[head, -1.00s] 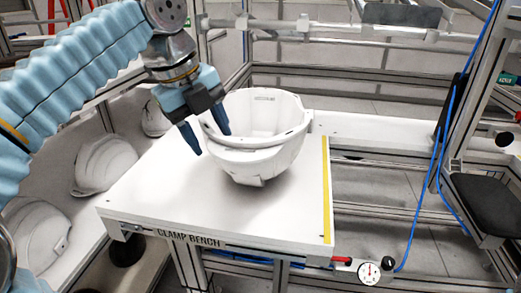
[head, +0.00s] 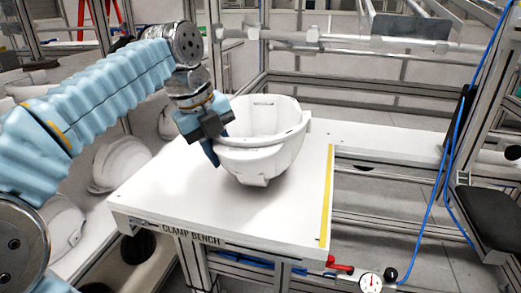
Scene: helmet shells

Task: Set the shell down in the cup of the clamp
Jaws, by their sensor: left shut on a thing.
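The white helmet shell (head: 275,158) sits over the white bench top, open side up, its rim roughly level. My left gripper (head: 214,147) is at the shell's left rim, shut on it. One dark blue finger shows outside the wall; the other is mostly hidden. No cup of the clamp shows; the area under the shell is hidden, so I cannot tell whether the shell touches anything below. My right gripper is not in view.
The clamp bench (head: 190,205) has bare top in front of the shell and a yellow strip (head: 327,195) along its right edge. Several white shells (head: 122,163) lie on the left. A gauge (head: 370,283) and red lever (head: 340,266) are at the front right. A blue hose hangs at right.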

